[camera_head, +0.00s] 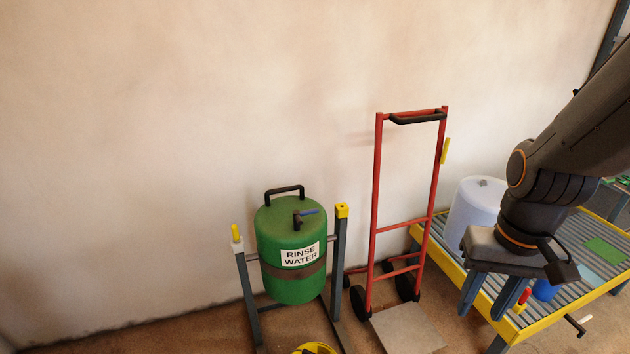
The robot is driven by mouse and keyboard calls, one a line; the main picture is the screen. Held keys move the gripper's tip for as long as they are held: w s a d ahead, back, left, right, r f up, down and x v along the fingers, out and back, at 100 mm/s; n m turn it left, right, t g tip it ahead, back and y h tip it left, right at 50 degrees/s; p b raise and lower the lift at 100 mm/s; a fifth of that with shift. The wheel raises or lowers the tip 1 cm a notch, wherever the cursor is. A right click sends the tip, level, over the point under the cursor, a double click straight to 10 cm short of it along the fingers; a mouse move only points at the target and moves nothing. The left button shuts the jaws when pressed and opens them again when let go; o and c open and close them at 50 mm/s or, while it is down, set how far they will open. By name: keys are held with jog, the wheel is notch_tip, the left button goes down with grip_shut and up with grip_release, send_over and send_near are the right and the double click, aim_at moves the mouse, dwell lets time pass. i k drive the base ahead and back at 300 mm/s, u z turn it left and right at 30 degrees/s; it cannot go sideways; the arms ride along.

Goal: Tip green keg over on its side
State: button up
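The green keg (280,226) is upright in a grey frame (338,255) with yellow-topped posts at the left centre of the view. It has a black handle on top, a blue-handled tap, a "RINSE WATER" label and a dark band around its middle. My gripper (490,295) is at the right, above the grated bench and well apart from the keg.
The red hand truck (374,200) stands against the wall, with its grey foot plate on the floor. A yellow-edged grated bench (485,306) at right holds a white drum (472,205) and a blue container (545,289). A yellow round object (315,348) shows at the bottom edge.

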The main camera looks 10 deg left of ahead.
aim_at(293, 248)
jog(key=u, duration=0.05)
jog(key=k, duration=0.5)
jog(key=u, duration=0.35)
jog(key=i, duration=0.65)
jog(key=u, duration=0.5)
jog(key=i, duration=0.5)
jog(key=u, duration=0.15)
